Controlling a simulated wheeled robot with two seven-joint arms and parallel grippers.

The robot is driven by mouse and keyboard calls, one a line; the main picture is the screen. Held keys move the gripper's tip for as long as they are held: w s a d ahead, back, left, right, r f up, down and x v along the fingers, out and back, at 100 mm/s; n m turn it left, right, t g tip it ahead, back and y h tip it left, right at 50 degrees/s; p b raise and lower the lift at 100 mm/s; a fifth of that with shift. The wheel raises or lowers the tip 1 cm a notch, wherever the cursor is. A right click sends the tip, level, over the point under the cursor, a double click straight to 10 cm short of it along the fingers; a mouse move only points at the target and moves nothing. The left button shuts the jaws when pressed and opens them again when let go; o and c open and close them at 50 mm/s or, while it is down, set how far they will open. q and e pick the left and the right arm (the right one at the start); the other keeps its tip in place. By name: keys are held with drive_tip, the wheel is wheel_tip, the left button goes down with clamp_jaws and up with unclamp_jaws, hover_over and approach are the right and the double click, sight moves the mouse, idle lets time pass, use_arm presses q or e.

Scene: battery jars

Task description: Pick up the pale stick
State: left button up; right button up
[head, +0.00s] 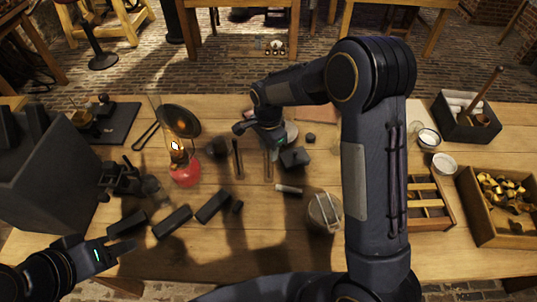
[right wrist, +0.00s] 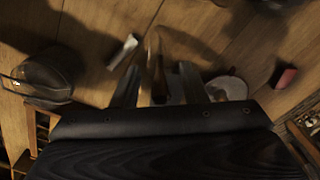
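The pale stick (head: 289,189) is short and whitish and lies flat on the wooden table, right of the middle and just left of a jar. It also shows in the right wrist view (right wrist: 122,52), ahead of the fingers and to their left. My right gripper (right wrist: 158,88) is open, its two fingers apart, above the table. A blurred brown, upright-looking thing (right wrist: 156,62) shows between the fingers; I cannot tell if they touch it. In the head view the right fingers are mostly hidden. My left gripper (head: 122,252) is open and empty at the table's front left.
A jar (head: 325,211) stands close right of the stick. Dark blocks (head: 172,222) lie to the left. A lit lamp with a red base (head: 185,172) stands further left. A divided wooden tray (head: 432,208) and a crate of brass parts (head: 500,237) are at the right.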

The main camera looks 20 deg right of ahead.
clamp_jaws()
drive_tip(key=shift+r, duration=0.15)
